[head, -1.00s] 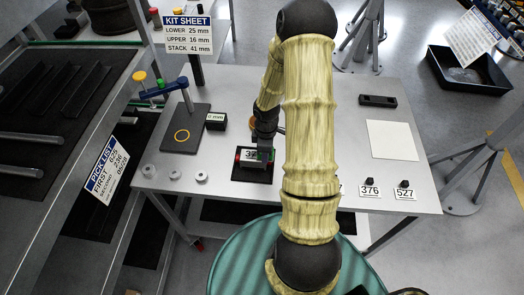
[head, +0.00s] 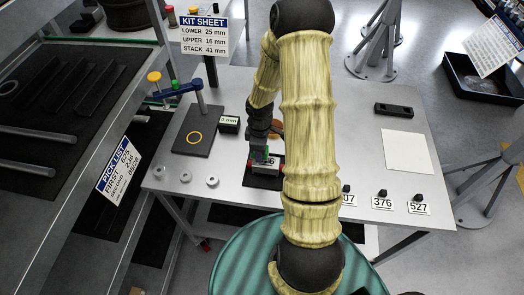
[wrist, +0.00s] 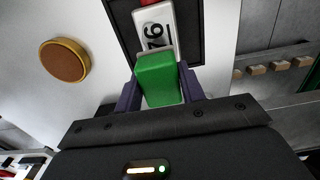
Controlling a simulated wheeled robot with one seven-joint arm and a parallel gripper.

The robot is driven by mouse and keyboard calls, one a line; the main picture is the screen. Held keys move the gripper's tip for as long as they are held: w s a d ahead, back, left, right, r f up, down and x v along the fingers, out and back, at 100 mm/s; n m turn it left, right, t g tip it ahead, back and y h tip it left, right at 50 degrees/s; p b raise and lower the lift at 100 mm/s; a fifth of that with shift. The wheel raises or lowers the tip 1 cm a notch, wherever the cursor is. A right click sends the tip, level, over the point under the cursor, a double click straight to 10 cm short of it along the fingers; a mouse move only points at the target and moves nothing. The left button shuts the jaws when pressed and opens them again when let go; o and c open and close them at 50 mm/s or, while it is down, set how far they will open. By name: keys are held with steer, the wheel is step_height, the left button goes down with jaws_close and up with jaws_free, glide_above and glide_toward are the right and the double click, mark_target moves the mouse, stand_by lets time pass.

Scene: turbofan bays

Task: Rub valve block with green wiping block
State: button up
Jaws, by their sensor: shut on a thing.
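The valve block (head: 276,165) lies on a black mat (head: 263,184) on the grey table, with a red end at its left and a white number label on its face. In the wrist view the label of the valve block (wrist: 158,28) shows beyond the green block. My gripper (head: 260,156) is above the left part of the valve block. In the wrist view my gripper (wrist: 160,92) is shut on the green wiping block (wrist: 158,80), one purple finger on each side. The green block overlaps the label; I cannot tell whether they touch.
A brown round piece (wrist: 65,61) lies beside the mat. Several metal rings (head: 186,180) lie at the front left. A white sheet (head: 408,151) lies at the right.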

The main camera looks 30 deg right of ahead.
steer(key=r+p, duration=0.2)
steer(key=shift+s+r, duration=0.35)
steer(key=shift+r, duration=0.05)
steer(key=shift+a+r+p, duration=0.25)
steer(key=shift+r+p, duration=0.45)
steer(key=shift+p, duration=0.05)
steer(key=shift+d+r+p, duration=0.15)
steer(key=shift+r+p, duration=0.45)
steer(key=shift+r, duration=0.15)
